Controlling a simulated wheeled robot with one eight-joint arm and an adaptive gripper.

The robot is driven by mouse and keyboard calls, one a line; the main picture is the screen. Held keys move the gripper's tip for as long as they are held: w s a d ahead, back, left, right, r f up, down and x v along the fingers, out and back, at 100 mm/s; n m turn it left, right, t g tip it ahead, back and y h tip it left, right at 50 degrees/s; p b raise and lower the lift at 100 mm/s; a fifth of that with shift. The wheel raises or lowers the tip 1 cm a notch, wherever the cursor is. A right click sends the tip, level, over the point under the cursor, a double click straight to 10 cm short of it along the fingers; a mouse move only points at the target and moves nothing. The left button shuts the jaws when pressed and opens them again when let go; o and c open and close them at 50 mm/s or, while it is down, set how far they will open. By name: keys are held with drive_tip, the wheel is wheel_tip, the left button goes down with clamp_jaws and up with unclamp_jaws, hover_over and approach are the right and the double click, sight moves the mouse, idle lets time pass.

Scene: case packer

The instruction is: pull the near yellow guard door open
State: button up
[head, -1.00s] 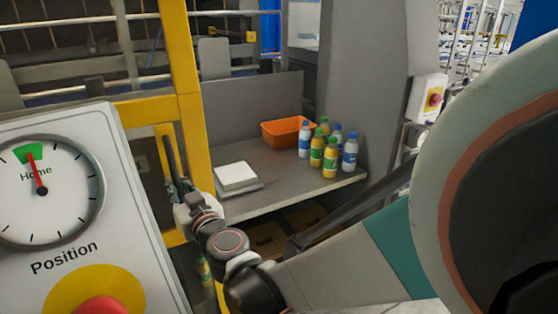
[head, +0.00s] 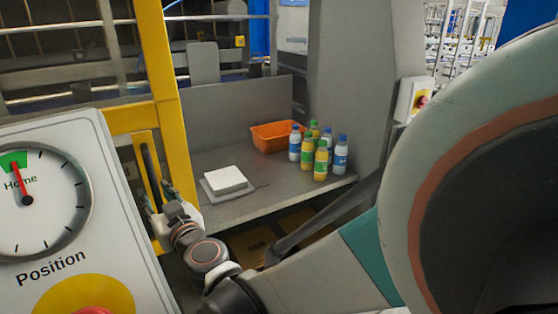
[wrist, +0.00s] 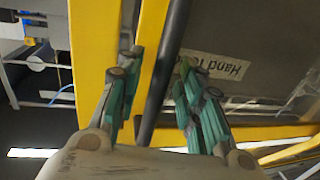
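The near yellow guard door (head: 169,95) stands at the left in the head view, and its yellow frame also crosses the wrist view (wrist: 92,50). It looks closed, though its edge is hard to judge. A black bar handle (head: 149,165) stands upright on its yellow lower part. My gripper (head: 157,198) is at the lower end of this handle. In the wrist view my gripper (wrist: 160,62) has its green fingers apart, one on each side of the black handle (wrist: 161,85). Gaps show between the fingers and the bar.
A control panel (head: 75,150) with a dial and red button stands close at the left. A grey shelf (head: 270,190) holds a white stack (head: 226,179), an orange bin (head: 270,137) and several bottles (head: 320,160). A red-button box (head: 410,99) is at the right.

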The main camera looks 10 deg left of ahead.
drive_tip(key=shift+s, duration=0.1)
drive_tip(key=w+d, duration=0.9)
drive_tip(key=d, duration=0.3)
drive_tip(key=w+d, duration=0.9)
drive_tip(key=d, duration=0.4)
drive_tip(key=shift+w, duration=0.2)
